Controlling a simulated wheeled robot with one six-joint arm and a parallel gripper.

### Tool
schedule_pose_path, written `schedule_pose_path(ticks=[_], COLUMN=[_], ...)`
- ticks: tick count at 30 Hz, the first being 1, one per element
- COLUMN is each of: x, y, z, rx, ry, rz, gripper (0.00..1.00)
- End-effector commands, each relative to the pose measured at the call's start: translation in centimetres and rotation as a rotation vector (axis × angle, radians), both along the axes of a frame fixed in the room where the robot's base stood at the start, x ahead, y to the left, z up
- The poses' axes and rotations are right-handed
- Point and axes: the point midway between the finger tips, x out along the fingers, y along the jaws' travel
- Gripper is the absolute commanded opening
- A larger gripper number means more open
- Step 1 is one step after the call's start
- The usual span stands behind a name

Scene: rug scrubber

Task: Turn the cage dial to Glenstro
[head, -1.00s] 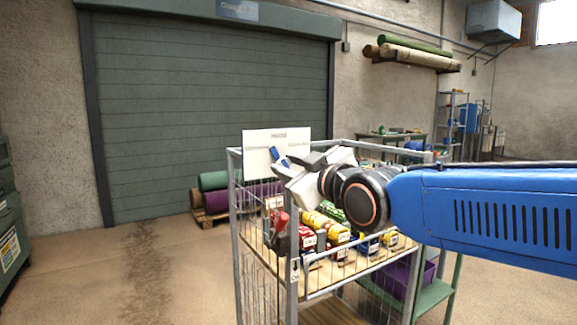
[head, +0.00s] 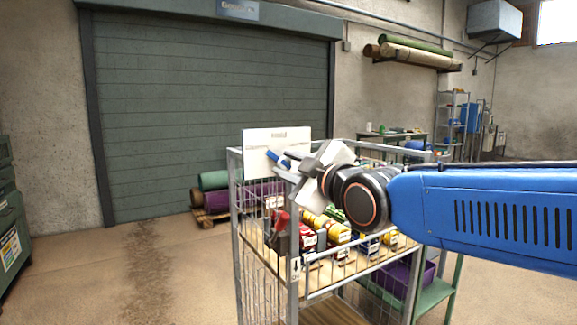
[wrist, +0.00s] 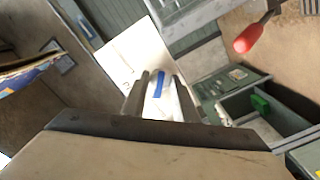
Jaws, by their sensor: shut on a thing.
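The cage dial has a white plate (head: 262,138) at the cage's upper back left corner, with small lettering I cannot read. A blue pointer (head: 275,158) slants down to the right across the plate's lower part. My gripper (head: 291,170) is at the plate's lower right, shut on the dial's pointer; its body hides part of the dial. In the wrist view the plate (wrist: 133,52) lies just beyond the fingers, tilted. I cannot tell which marking the pointer faces.
The wire cage (head: 292,285) holds red and yellow rolls (head: 335,232) on its shelf. A red handle (head: 279,222) is on the cage's near left post. A shutter door (head: 205,110) and purple and green rolls (head: 215,180) stand behind. The floor at left is clear.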

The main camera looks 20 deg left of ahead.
Motion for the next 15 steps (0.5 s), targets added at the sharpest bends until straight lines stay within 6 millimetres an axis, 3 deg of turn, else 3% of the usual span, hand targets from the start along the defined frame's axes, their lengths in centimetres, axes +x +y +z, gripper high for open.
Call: schedule_pose_path(ticks=[4, 5, 7, 15], x=[-0.04, -0.04, -0.04, -0.03], y=[0.02, 0.02, 0.02, -0.01], z=[-0.05, -0.05, -0.05, -0.02], rx=[-0.001, -0.001, -0.001, 0.000], ry=[0.001, 0.001, 0.001, 0.000], rz=[0.001, 0.001, 0.001, 0.000], gripper=[0.04, 0.29, 0.44, 0.44])
